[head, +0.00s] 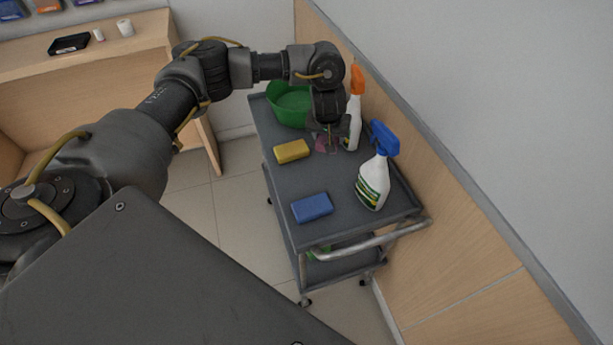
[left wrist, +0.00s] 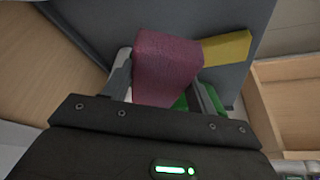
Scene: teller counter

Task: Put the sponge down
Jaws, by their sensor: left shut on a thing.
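My left gripper (head: 328,133) is shut on a pink-purple sponge (left wrist: 167,62), which sits between its two fingers in the left wrist view. In the head view the sponge (head: 324,145) is mostly hidden by the gripper. It is over the grey cart's top (head: 337,176), between the yellow sponge and the white spray bottle; I cannot tell if it touches the surface. A yellow sponge (head: 292,151) and a blue sponge (head: 312,207) lie flat on the cart. My right gripper is not in view.
A green basin (head: 288,106) stands at the cart's far end. An orange-topped spray bottle (head: 354,118) and a blue-topped one (head: 374,182) stand along the right side. A wood-panelled wall (head: 450,240) borders the cart. The cart's middle is clear.

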